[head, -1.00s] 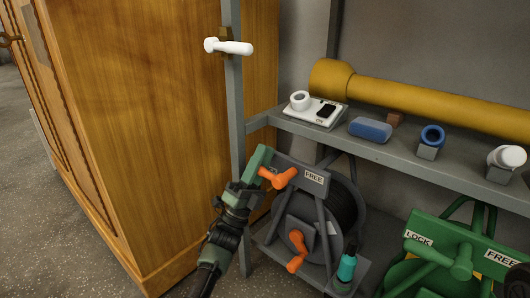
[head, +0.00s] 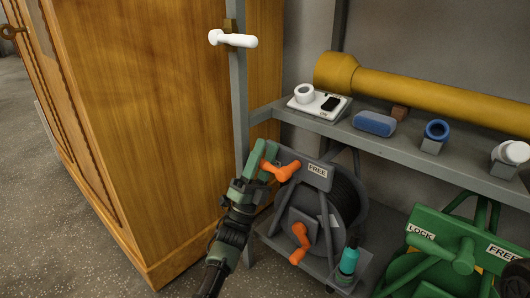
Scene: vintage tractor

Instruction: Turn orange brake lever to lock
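The orange brake lever (head: 284,171) sits on the grey crossbar of a hose reel, beside a plate reading FREE (head: 318,171). Its arm points left, away from that plate. No LOCK label shows on this bar; my gripper covers its left end. My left gripper (head: 264,153) has green fingers with a narrow gap between them. They are at the left end of the lever, overlapping it in the picture; I cannot tell if they touch it. My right gripper's fingers are not seen.
Below is an orange crank (head: 300,243) and a teal bottle (head: 348,262). A green reel (head: 455,255) with LOCK and FREE labels stands right. A grey shelf (head: 385,150) runs above, a post with a white handle (head: 233,40) stands behind, and a wooden cabinet (head: 165,110) is left.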

